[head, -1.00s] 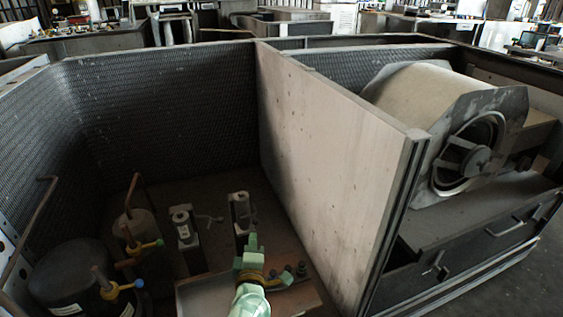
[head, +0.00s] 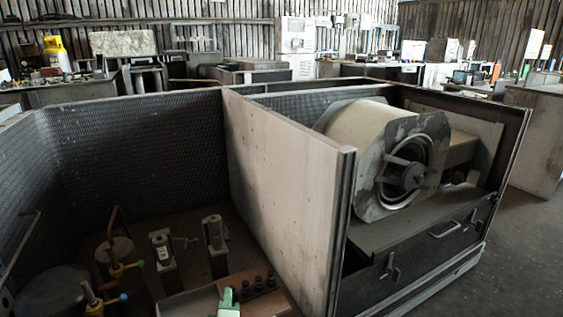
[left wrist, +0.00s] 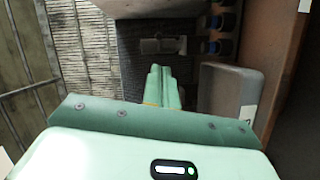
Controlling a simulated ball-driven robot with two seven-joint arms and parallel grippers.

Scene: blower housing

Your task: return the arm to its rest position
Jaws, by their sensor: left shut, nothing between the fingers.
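Most of the left arm is outside the head view. My right gripper is in neither view.
A pale partition wall (head: 285,180) stands right of my gripper. Beyond it is the blower (head: 385,155). Left are pipes with yellow fittings (head: 118,268) and upright metal parts (head: 163,252). A grey box (left wrist: 228,95) shows beside the gripper in the wrist view.

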